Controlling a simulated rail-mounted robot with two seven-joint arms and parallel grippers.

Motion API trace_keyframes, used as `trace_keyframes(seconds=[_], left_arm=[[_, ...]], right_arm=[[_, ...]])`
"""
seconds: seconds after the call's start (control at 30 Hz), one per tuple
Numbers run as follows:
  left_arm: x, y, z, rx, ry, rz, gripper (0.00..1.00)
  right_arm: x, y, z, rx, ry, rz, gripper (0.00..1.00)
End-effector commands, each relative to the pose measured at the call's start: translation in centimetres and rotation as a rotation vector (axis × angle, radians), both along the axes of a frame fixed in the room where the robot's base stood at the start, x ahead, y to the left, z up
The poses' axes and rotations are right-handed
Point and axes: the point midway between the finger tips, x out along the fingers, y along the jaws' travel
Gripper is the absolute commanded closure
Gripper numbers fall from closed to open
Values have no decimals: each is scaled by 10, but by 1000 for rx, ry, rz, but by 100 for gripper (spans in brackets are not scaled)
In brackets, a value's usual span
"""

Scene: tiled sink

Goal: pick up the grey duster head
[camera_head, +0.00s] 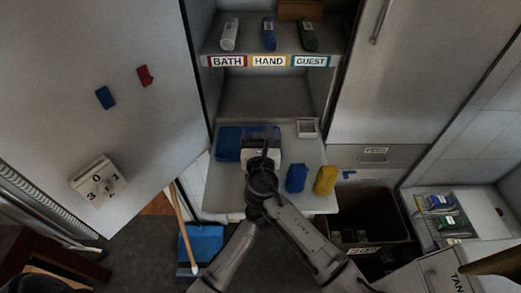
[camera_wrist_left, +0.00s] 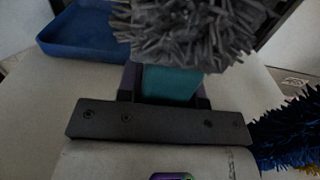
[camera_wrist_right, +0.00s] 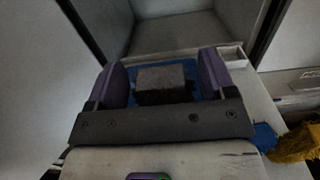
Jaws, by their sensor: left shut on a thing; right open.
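The grey duster head (camera_wrist_left: 195,30) shows at the top of the left wrist view, with stiff spiky bristles. My left gripper (camera_wrist_left: 167,82) is shut on its teal base, just below the bristles. My right gripper (camera_wrist_right: 165,82) is open, its two purple fingers wide apart. Between those fingers a grey block-like shape (camera_wrist_right: 165,78) shows; I cannot tell whether it is the duster head or whether the fingers touch it. In the head view my right gripper (camera_head: 262,140) is over the white counter and hides most of the left gripper and the duster head.
A blue tray (camera_head: 228,143) lies at the counter's left. A blue duster head (camera_head: 296,178) and a yellow duster head (camera_head: 325,180) stand to the right. A small white box (camera_head: 307,129) sits behind. A shelf (camera_head: 285,47) with bottles rises at the back. A dark bin (camera_head: 370,215) stands right.

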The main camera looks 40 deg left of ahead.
Motion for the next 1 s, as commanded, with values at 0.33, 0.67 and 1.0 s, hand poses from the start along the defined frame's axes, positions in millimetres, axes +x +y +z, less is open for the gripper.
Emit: trace_keyframes(seconds=[0.33,0.67,1.0], left_arm=[[0,0,0,0,0,0,95],[0,0,0,0,0,0,95],[0,0,0,0,0,0,95]], right_arm=[[2,2,0,0,0,0,23],[2,2,0,0,0,0,55],[2,2,0,-1,1,0,88]])
